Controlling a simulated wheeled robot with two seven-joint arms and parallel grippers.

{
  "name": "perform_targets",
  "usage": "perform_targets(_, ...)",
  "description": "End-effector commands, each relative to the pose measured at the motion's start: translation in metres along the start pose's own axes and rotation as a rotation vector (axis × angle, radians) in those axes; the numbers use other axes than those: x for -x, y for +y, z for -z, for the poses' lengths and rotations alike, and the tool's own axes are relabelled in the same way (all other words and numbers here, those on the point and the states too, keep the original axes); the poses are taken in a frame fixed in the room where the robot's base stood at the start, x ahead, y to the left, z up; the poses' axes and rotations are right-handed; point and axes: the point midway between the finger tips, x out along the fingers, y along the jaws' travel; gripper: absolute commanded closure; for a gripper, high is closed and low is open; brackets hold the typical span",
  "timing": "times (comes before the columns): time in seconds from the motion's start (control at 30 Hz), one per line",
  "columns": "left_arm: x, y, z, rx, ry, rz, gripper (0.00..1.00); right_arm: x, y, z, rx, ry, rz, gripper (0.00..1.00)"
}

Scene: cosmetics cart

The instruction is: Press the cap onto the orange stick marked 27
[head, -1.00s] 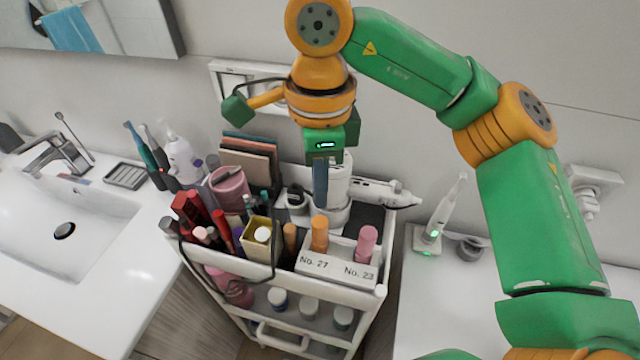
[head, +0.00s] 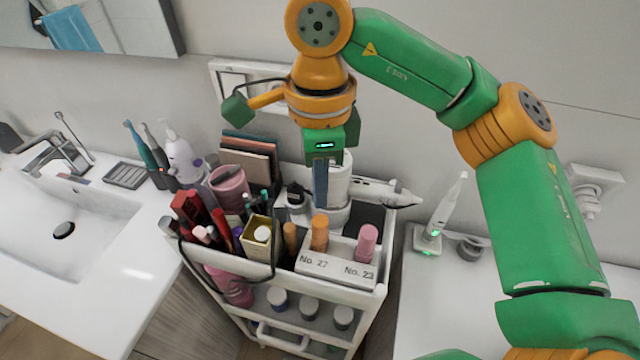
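The orange stick (head: 319,233) stands upright in a white holder (head: 336,272), above the label "No. 27". Whether its orange top is a separate cap, and how far it sits down, I cannot tell. A pink stick (head: 366,243) stands to its right above the label "No. 23". My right gripper (head: 320,203) points straight down from above. Its dark fingers are together as one narrow bar, with nothing held. In the picture the fingertips are just above the orange stick's top, with a small gap. My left gripper is not in view.
The holder sits on the top tray of a white cart (head: 375,297), crowded with cosmetics. A gold box (head: 258,240) and a tan stick (head: 290,238) stand close on the left. A white device (head: 375,190) lies behind. A sink (head: 75,225) is at left.

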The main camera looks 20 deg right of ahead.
Motion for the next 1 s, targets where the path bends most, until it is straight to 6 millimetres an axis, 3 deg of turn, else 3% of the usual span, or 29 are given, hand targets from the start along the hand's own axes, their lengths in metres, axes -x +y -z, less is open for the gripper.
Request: perform_targets(1.0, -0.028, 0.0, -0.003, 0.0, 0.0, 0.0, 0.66, -0.032, 0.0, 0.0, -0.001, 0.0, 0.0, 1.0)
